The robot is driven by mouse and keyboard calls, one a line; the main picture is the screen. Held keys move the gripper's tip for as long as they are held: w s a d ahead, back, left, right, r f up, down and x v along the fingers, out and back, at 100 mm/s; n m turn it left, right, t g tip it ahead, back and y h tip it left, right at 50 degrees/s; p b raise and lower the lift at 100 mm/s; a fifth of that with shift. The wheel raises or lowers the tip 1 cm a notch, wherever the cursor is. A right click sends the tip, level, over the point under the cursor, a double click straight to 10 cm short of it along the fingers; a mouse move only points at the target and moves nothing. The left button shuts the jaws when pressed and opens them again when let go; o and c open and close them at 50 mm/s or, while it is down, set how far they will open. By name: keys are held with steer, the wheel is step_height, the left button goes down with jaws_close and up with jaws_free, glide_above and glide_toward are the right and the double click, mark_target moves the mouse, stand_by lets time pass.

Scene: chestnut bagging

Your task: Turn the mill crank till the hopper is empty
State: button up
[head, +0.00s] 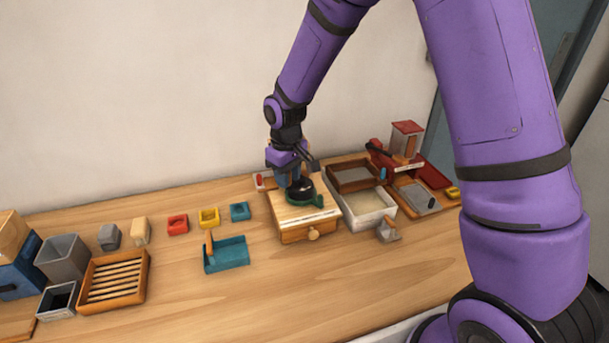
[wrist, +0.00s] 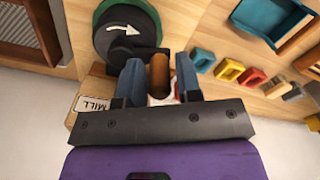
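The mill (head: 306,222) is a wooden box with a drawer knob at its front, standing on the bench. On top sits a round black cap with a white arrow (wrist: 125,30) and a green rim (wrist: 103,14). The crank's brown upright handle (wrist: 159,75) stands between the blue fingers of my gripper (wrist: 160,80). Narrow gaps show beside the handle, so the fingers look open around it, not clamped. In the head view my gripper (head: 293,172) is over the mill's back and partly hides its top. I cannot see inside the hopper.
A white tray (head: 347,217), a brown sieve box (head: 353,176) and a red-topped device (head: 407,140) stand right of the mill. Left are a teal tray (head: 226,262), small coloured boxes (head: 209,217) and a slatted crate (head: 143,276). The front bench is clear.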

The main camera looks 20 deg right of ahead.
steer(key=shift+o, duration=1.1)
steer(key=shift+r, duration=3.75)
steer(key=shift+c, duration=0.5)
jaws_close()
